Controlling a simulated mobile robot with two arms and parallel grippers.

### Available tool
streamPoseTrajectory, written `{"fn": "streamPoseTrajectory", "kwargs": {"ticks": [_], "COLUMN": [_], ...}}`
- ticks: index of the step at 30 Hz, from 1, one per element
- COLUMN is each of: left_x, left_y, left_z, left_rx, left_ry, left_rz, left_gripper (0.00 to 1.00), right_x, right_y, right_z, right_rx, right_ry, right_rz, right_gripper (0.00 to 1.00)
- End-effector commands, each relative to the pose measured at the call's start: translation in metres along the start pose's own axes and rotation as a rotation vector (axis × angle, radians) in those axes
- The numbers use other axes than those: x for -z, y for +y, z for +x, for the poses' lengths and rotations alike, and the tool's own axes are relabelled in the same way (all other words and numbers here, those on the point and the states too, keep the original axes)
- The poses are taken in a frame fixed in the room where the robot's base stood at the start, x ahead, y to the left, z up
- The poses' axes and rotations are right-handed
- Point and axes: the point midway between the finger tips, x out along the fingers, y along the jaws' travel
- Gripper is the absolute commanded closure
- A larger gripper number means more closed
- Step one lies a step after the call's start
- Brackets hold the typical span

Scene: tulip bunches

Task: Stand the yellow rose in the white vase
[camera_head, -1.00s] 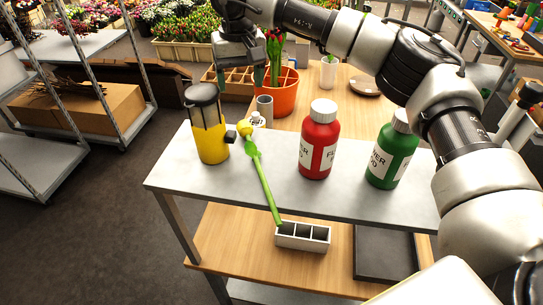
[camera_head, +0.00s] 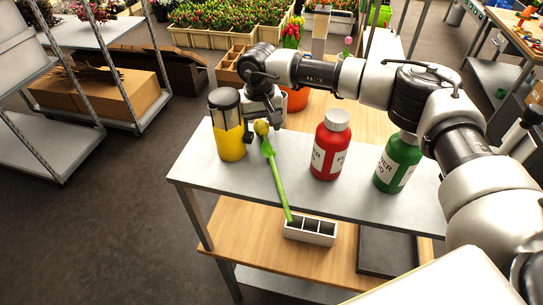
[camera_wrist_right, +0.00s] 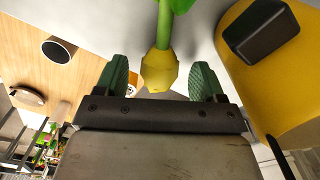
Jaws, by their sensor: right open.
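The yellow rose (camera_head: 261,128) lies on the grey upper shelf, its green stem (camera_head: 278,180) pointing towards the front edge. My right gripper (camera_head: 265,121) is low over the shelf at the bloom. In the right wrist view its green fingers (camera_wrist_right: 158,82) are apart, with the yellow bloom (camera_wrist_right: 159,72) in the gap between them; it is not gripped. A small white container, possibly the white vase (camera_wrist_right: 61,111), shows partly in the wrist view on the wooden table; in the head view my right arm mostly hides that area. My left gripper is not in view.
A yellow container (camera_head: 231,143) stands close left of the bloom. A red bottle (camera_head: 329,150) and green bottle (camera_head: 396,165) stand right of the stem. A grey cylinder (camera_wrist_right: 59,50) and a dish (camera_wrist_right: 27,96) are on the wooden table. A divided white box (camera_head: 311,231) sits below.

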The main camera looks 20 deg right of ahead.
Motion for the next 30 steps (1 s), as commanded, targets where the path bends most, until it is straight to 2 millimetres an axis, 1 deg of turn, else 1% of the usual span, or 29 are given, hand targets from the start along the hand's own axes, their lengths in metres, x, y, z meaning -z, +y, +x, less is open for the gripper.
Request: {"fn": "streamPoseTrajectory", "kwargs": {"ticks": [5,6,11,15,17,25,30], "left_x": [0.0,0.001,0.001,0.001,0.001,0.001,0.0], "left_y": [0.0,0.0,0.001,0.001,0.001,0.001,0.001], "left_z": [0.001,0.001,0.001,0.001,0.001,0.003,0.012], "left_rx": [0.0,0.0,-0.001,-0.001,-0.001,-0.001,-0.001], "left_ry": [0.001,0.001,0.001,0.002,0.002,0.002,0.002], "left_rz": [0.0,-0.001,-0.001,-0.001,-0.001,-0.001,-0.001], "left_gripper": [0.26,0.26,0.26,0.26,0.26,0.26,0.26], "right_x": [0.0,0.0,0.0,0.0,0.0,0.001,0.001], "right_y": [0.0,0.0,0.0,0.0,0.0,0.0,0.0], "right_z": [0.001,0.001,0.001,0.0,0.0,-0.002,-0.013], "right_rx": [0.0,0.0,0.0,0.001,0.001,0.001,0.003], "right_ry": [0.0,0.0,0.0,0.0,0.0,0.001,0.003], "right_rz": [0.0,0.0,0.0,0.001,0.001,0.001,0.001], "right_gripper": [0.31,0.34,0.58,0.8,0.87,0.88,0.88]}}
